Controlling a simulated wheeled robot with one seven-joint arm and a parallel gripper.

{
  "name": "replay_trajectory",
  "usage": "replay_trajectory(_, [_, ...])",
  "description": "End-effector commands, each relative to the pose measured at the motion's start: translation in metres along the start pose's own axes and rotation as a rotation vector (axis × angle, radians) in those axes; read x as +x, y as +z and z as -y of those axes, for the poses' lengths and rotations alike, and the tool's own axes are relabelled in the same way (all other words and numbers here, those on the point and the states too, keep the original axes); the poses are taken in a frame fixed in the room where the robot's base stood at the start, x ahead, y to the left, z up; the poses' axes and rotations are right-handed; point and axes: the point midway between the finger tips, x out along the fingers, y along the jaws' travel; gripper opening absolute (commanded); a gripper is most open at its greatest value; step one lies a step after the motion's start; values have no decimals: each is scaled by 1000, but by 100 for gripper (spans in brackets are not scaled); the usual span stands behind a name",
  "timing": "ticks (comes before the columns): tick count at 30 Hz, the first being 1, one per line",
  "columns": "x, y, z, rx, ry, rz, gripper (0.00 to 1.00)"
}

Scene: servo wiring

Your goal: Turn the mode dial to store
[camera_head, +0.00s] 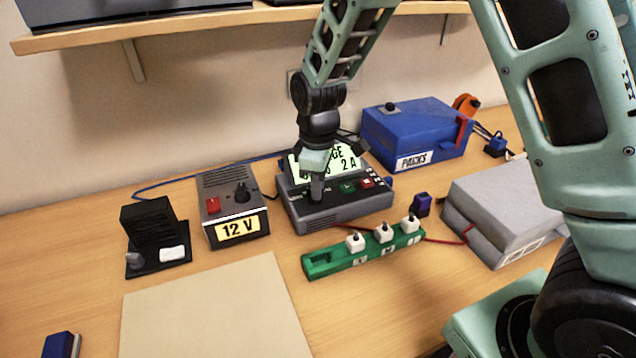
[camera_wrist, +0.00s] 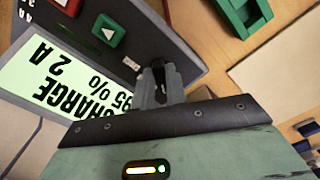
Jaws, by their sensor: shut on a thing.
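The charger (camera_head: 335,212) is a grey unit with a dark top panel and a lit screen. The screen (camera_wrist: 62,75) reads "CHARGE", "95 %" and "2 A" in the wrist view; in the head view it is partly covered by my wrist. My gripper (camera_head: 317,188) points down at the left of the charger's panel. Its fingers (camera_wrist: 158,82) are shut on the dark mode dial (camera_wrist: 157,66), which is mostly hidden between them. Its pointer and marks cannot be read. A green button (camera_wrist: 108,30) with a triangle lies beside it.
A 12 V supply (camera_head: 232,212) with a red switch and black knob stands left of the charger. A green rack (camera_head: 325,263) with white plugs lies in front. A blue box (camera_head: 415,130) is behind right, a grey case (camera_head: 490,212) at right.

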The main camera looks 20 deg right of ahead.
Motion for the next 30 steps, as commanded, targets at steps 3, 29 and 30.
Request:
replay_trajectory(3, [-2,0,0,78,0,0,0])
replay_trajectory(29, [-3,-3,4,883,1,-2,0])
replay_trajectory(30, [-3,-3,4,920,1,-1,0])
